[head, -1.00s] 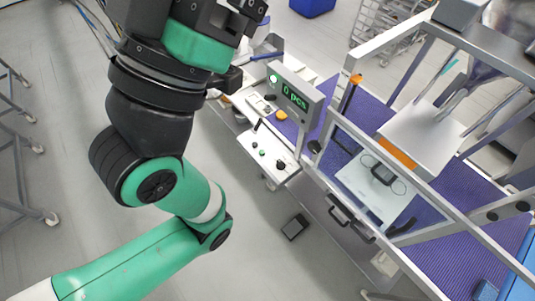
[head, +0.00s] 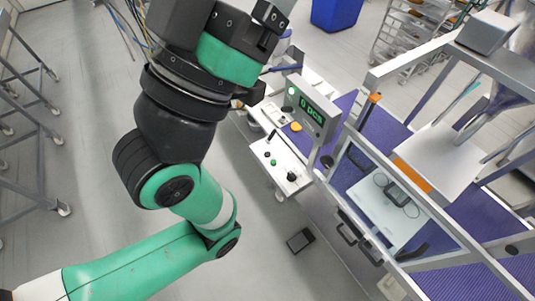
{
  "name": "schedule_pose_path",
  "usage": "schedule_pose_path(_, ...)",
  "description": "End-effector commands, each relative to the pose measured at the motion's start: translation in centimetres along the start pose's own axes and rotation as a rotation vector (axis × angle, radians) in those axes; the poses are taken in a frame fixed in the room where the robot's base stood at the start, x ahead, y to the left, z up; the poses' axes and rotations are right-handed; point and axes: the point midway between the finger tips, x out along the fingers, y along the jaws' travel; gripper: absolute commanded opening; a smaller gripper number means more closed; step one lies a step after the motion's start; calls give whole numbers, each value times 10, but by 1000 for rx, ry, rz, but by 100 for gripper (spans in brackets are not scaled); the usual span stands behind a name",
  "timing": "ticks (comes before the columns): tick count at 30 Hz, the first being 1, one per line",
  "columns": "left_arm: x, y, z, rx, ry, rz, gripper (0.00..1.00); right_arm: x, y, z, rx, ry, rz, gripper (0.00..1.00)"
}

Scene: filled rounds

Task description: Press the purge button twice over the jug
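My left arm comes in from the lower left and bends up over the left half of the head view. Its wrist hides most of my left gripper; a dark part, probably of the gripper (head: 250,96), shows beside the control panel, and its opening cannot be judged. The panel (head: 280,165) carries a black knob, small green and dark buttons and a lever. An orange-yellow button (head: 296,127) sits on the white surface just behind. No label shows which one is the purge button. I cannot make out a jug. My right gripper is out of view.
A grey display box (head: 312,112) with a lit green button reads "0 pcs". A metal frame (head: 410,190) with a clear guard encloses a purple belt (head: 460,268) on the right. A black pedal (head: 300,240) lies on the floor. Wheeled racks stand at the left.

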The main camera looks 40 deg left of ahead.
Motion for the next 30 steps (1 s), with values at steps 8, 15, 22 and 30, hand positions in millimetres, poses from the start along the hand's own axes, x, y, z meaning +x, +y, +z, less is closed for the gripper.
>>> schedule_pose_path(8,0,0,0,0,0,0,24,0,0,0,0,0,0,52)
schedule_pose_path(15,0,0,0,0,0,0,0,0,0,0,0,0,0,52)
schedule_pose_path(22,0,0,0,0,0,0,0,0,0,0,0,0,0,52)
schedule_pose_path(30,0,0,0,0,0,0,0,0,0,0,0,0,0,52)
